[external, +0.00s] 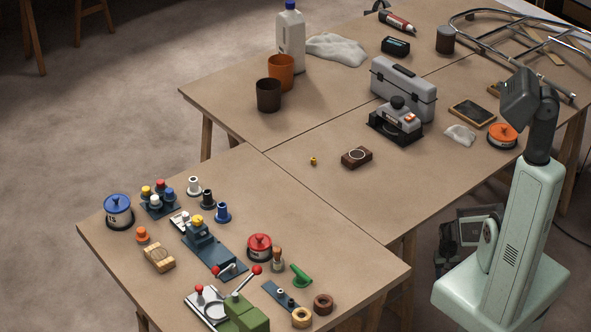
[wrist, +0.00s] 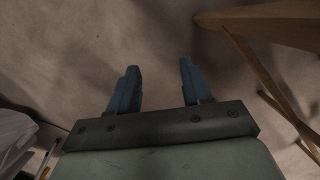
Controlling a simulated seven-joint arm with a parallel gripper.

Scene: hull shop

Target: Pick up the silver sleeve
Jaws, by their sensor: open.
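The silver sleeve (external: 194,187) looks like a small pale flanged spool. It stands upright on the near-left table in the external view, at the back of a short row with a black sleeve (external: 208,199) and a blue sleeve (external: 222,212). My gripper (wrist: 158,67) is open in the wrist view, with two blue fingers apart and nothing between them. It points at bare floor, low beside my base and beyond the table edge, far to the right of the sleeve. The sleeve does not show in the wrist view.
Close to the sleeves are a rack of coloured-top pieces (external: 159,204), a blue tin (external: 118,212) and a blue-grey fixture (external: 212,248). A green lever press (external: 243,313) stands at the front. A wooden table leg (wrist: 255,65) shows near my gripper.

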